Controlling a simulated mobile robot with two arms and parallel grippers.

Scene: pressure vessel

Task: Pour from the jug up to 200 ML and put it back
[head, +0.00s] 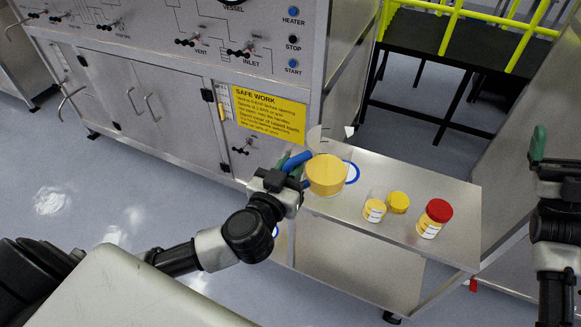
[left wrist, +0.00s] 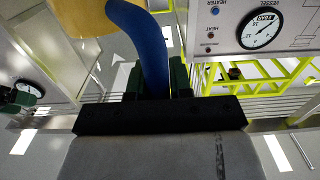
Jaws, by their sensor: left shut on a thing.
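The jug (head: 326,176) is clear with yellow liquid in its lower part and looks roughly upright in the head view. My left gripper (head: 286,176) is shut on its blue handle, left of the body. The handle (left wrist: 150,55) also runs between the green fingers in the left wrist view, with part of the yellow jug (left wrist: 85,15). The jug hides part of a blue ring (head: 354,172) on the steel table; a gap under it cannot be judged. A small open jar (head: 374,211) with yellow content stands right of the jug. My right gripper (head: 539,145) is far right, away from it.
A yellow lid (head: 398,202) and a red-lidded jar (head: 435,218) are on the steel table (head: 420,187) beside the open jar. The control panel cabinet (head: 170,105) stands behind and left. The table's front edge is clear. Yellow railings (head: 452,25) are at the back.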

